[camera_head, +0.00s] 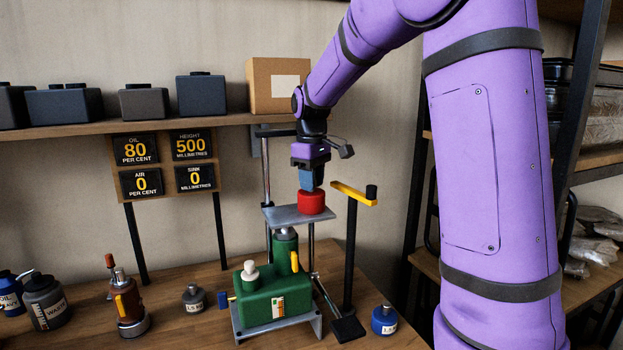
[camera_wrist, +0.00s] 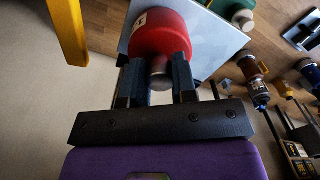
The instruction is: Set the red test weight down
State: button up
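The red test weight (camera_head: 311,202) is at the right part of the grey plate (camera_head: 283,217) on top of the green jack (camera_head: 270,297). Its underside seems to touch the plate, but I cannot be sure of contact. My gripper (camera_head: 307,183) points down onto the weight from above. In the wrist view, the two fingers of my gripper (camera_wrist: 157,75) stand on either side of the weight's metal knob (camera_wrist: 158,70), which fills the gap between them. The red body (camera_wrist: 160,35) lies just beyond the fingertips.
A yellow arm (camera_head: 354,194) on a black post stands close right of the weight. A display board (camera_head: 165,165) reads oil 80, height 500, air 0, sink 0. Several bottles stand on the wooden bench (camera_head: 190,310). A shelf with dark containers and a cardboard box (camera_head: 277,85) is behind.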

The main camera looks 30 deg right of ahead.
jog(key=o, duration=0.4)
jog(key=shift+c, duration=0.2)
jog(key=shift+r, duration=0.1)
notch_tip(320, 180, up, 12)
jog(key=f, duration=0.1)
jog(key=s+a+m+t, duration=0.1)
jog(key=s+a, duration=0.2)
jog(key=s, duration=0.5)
jog(key=s+a+m+t, duration=0.1)
jog(key=s+a+t, duration=0.15)
jog(key=s, duration=0.65)
jog(key=s+a+f+m+t, duration=0.2)
jog(key=s+f, duration=0.6)
jog(key=s, duration=0.4)
jog(key=shift+s+a+m, duration=0.15)
jog(key=shift+a+m, duration=0.25)
jog(key=shift+a, duration=0.5)
